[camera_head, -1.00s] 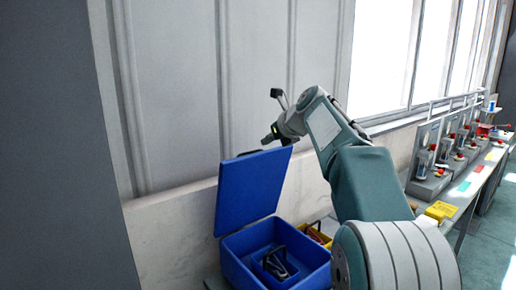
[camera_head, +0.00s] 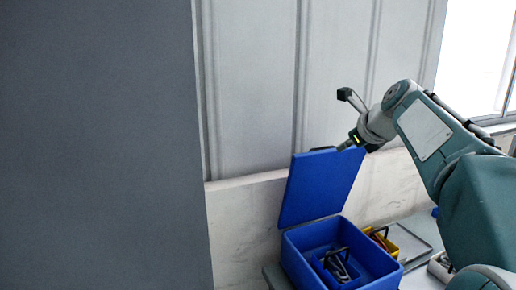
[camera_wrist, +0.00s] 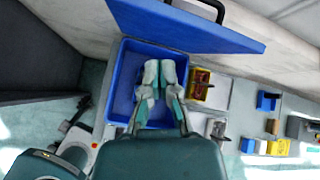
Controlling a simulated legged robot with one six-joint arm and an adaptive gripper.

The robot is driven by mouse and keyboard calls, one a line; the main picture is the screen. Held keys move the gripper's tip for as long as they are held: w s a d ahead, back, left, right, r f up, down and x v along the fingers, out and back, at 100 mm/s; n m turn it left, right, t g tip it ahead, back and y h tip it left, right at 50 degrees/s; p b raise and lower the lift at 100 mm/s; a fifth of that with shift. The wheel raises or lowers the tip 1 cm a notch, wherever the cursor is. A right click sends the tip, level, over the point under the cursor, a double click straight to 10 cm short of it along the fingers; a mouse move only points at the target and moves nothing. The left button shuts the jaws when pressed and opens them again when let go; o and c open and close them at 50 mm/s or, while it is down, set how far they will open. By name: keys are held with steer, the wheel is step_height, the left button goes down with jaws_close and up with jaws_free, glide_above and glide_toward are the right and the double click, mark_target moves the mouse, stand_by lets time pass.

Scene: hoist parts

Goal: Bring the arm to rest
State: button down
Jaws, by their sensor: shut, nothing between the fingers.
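My arm is raised at the right of the head view, bent at the elbow. My gripper (camera_head: 343,148) is at its end, near the top edge of the open blue lid in the picture. In the wrist view my gripper (camera_wrist: 160,72) shows its two fingers close together, with nothing held between them. Behind the fingers is the open blue box (camera_wrist: 122,85), which they partly hide. The fingers appear well above it.
The blue box (camera_head: 297,262) has its lid (camera_head: 318,188) standing open against the wall and holds a dark-handled part (camera_head: 338,265). A yellow bin (camera_head: 385,240) stands beside it. A grey pillar (camera_head: 100,150) fills the left. Small parts lie right of the box.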

steer(key=s+a+f+n+g+h, duration=0.1)
steer(key=s+a+f+n, duration=0.1)
steer(key=s+f+n, duration=0.5)
steer(key=s+a+f+n+g+h, duration=0.1)
steer(key=s+a+f+n, duration=0.1)
steer(key=s+f+n, duration=0.5)
steer(key=s+a+f+n+g+h, duration=0.1)
steer(key=s+a+f+n, duration=0.2)
steer(key=s+f+n, duration=0.5)
steer(key=s+n, duration=0.5)
steer(key=s, duration=0.5)
steer(key=shift+s+n+g, duration=0.4)
